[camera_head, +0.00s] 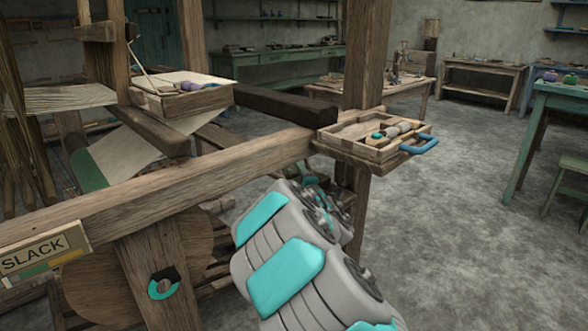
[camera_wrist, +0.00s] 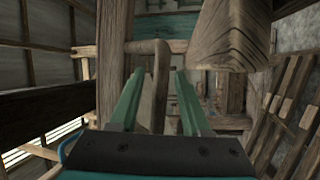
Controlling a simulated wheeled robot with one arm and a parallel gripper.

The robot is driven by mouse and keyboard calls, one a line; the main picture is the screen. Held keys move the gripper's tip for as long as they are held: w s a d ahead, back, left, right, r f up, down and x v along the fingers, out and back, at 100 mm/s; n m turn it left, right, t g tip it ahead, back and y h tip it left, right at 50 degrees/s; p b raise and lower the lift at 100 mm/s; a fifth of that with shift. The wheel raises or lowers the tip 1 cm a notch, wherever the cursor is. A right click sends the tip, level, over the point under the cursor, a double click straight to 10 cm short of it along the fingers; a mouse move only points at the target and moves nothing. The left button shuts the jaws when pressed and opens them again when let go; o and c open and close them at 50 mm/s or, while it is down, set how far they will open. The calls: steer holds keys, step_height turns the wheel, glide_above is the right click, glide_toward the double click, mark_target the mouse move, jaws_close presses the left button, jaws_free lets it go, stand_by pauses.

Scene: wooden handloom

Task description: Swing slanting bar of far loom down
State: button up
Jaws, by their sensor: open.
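The wooden loom (camera_head: 190,178) fills the left of the head view, with a long beam running toward the back right. In the wrist view, my gripper (camera_wrist: 160,72) is open, its two green fingers pointing forward. A brown wooden bar (camera_wrist: 161,75) with a bent top shows between the fingers, nearly upright in the picture. It looks like the slanting bar, but I cannot be sure, nor whether the fingers touch it. In the head view my arm covers the area beyond the beam, and the fingers and bar cannot be made out.
A wooden tray (camera_head: 352,152) with a blue handle sits at the beam's far end. A SLACK sign (camera_head: 40,252) is on the near beam. In the wrist view, a thick beam end (camera_wrist: 232,38) hangs at upper right and slats (camera_wrist: 290,110) stand at right.

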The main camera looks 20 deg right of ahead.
jaws_close()
stand_by(1.4)
